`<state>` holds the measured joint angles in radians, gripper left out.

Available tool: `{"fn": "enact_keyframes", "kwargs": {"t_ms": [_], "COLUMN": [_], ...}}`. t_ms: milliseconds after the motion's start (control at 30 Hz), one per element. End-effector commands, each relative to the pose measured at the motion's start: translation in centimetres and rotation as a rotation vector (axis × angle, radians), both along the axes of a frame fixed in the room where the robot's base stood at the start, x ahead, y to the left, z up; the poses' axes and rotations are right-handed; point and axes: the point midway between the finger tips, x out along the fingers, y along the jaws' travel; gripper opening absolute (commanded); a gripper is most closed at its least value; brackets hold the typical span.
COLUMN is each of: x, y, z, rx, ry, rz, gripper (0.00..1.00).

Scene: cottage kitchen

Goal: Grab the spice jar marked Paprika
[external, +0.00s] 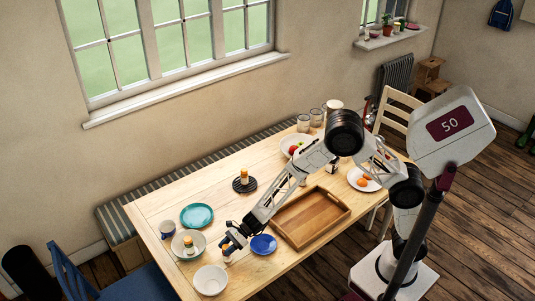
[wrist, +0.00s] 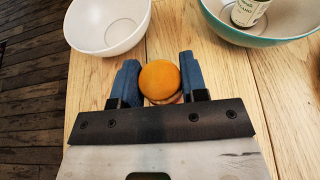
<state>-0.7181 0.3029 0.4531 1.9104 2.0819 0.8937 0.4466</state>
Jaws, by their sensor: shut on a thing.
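In the wrist view my gripper (wrist: 158,84) has its blue fingers on either side of a jar with a round orange-brown lid (wrist: 160,78). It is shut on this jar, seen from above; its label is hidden. In the external view my gripper (external: 228,247) is low over the near left part of the table. A second jar (wrist: 249,10), with a pale label I cannot read, stands in a teal-rimmed bowl (wrist: 222,27). It also shows in the external view (external: 188,242). Another jar (external: 244,175) stands on a dark round mat (external: 236,187). I cannot tell which jar is Paprika.
A white bowl (wrist: 88,38) is close to the held jar. A blue plate (external: 264,245), a teal plate (external: 197,215), a mug (external: 167,229) and a wooden tray (external: 335,206) are on the table. Farther back are plates of fruit and glasses (external: 303,122).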

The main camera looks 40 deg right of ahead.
Motion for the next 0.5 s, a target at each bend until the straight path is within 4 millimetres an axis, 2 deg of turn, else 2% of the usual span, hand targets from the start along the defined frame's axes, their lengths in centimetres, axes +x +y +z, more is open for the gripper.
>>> {"fn": "enact_keyframes", "kwargs": {"t_ms": [267, 500], "x": [0.0, 0.0], "y": [0.0, 0.0], "z": [0.1, 1.1], "rx": [0.001, 0.001], "ry": [-0.001, -0.002], "rz": [0.000, 0.001], "gripper": [0.00, 0.00]}}
